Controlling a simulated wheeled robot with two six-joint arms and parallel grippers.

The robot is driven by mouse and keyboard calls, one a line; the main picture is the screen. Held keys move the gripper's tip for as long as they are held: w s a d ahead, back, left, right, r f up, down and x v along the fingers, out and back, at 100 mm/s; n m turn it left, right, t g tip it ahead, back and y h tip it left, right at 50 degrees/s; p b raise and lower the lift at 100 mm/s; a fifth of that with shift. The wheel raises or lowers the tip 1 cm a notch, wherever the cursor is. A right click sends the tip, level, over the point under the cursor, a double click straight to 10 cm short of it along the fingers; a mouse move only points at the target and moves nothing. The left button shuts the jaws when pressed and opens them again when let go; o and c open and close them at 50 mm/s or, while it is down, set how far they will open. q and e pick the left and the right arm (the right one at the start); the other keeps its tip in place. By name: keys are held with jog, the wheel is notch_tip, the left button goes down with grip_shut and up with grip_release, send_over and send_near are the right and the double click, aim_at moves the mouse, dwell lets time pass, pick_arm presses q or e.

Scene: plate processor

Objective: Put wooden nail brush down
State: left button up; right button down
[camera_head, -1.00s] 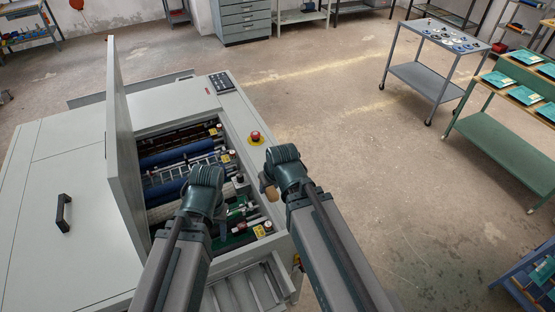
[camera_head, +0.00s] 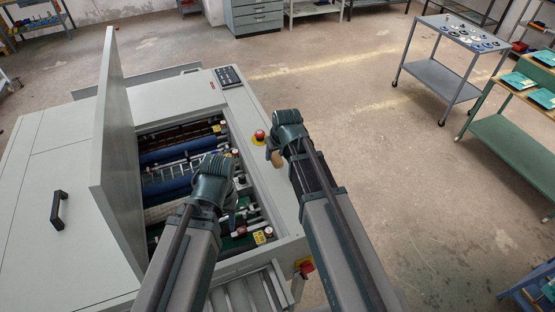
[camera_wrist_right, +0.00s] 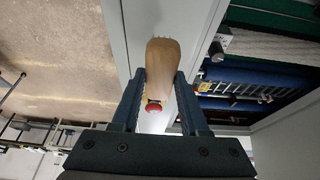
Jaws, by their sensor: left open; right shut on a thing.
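The wooden nail brush (camera_head: 277,159) is light brown and held by my right gripper (camera_head: 284,140). In the right wrist view the brush (camera_wrist_right: 165,62) sits between the two fingers of the gripper (camera_wrist_right: 160,88), its rounded wooden body pointing away from the palm. The gripper is just right of the open processor's edge, near the red button. My left gripper (camera_head: 213,166) is over the open bay of the plate processor (camera_head: 110,262); its fingers are mostly hidden by the wrist, and it is open with nothing seen in it.
The processor's raised lid (camera_head: 112,150) stands left of the bay. A red button (camera_head: 260,134) is on its right rim. A grey trolley (camera_head: 438,77) with small items on top and a green table (camera_head: 505,140) stand at right. Floor between is clear.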

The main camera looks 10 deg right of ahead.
aim_at(276, 159)
jog(key=shift+s+f+b, duration=0.15)
jog(key=shift+f+b, duration=0.05)
jog(key=shift+b, duration=0.1)
notch_tip(276, 159, down, 3)
jog(key=b, duration=0.3)
jog(key=shift+f, duration=0.15)
jog(key=shift+c, duration=2.1)
grip_release()
